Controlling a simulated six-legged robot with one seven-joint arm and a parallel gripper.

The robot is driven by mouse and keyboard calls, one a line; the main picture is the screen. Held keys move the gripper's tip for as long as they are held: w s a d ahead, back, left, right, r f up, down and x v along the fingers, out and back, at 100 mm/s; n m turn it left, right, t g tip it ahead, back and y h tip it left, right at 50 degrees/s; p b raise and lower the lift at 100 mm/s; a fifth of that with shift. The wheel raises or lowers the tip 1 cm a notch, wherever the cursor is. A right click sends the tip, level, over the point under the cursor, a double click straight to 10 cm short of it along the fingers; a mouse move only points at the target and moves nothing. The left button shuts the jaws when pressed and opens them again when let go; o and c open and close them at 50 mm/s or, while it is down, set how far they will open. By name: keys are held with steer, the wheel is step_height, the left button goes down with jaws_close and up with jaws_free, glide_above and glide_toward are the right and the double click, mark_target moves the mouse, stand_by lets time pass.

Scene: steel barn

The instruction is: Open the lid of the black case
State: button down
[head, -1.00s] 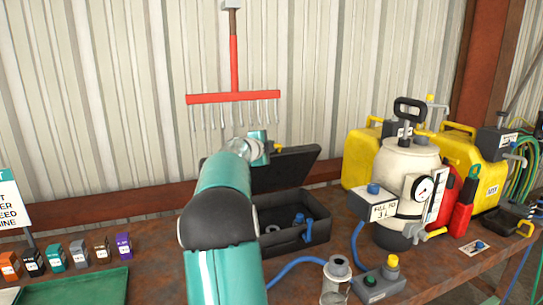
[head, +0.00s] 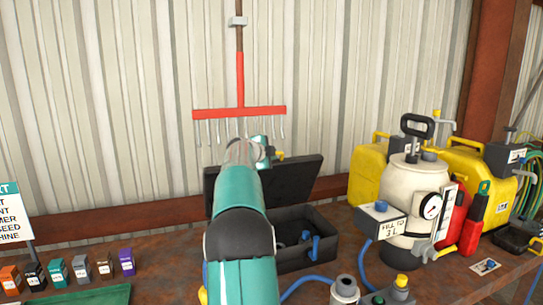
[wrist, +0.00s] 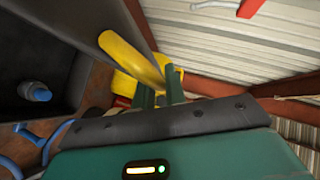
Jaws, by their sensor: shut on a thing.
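The black case (head: 318,230) stands on the bench with its lid (head: 295,182) raised and tilted back towards the wall. The open interior shows, with a blue fitting in it; my arm hides the case's left part. My gripper (head: 268,156) is at the lid's upper edge, by a yellow handle (head: 281,156). In the wrist view the yellow handle (wrist: 128,55) sticks out from the dark lid (wrist: 75,14), and its end meets the fingers of my gripper (wrist: 161,90). The fingers are shut on it.
A white sprayer tank (head: 406,190) and yellow cans (head: 367,170) stand right of the case. Small coloured boxes (head: 80,268) and a green mat (head: 100,295) are at the left. A red rake (head: 240,112) hangs on the wall behind the lid.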

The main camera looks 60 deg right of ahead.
steer(key=c, duration=1.5)
jaws_free()
steer(key=shift+o, duration=0.2)
steer(key=shift+f, duration=0.15)
steer(key=shift+a, duration=0.15)
steer(key=v, duration=1.4)
steer(key=shift+r, duration=0.3)
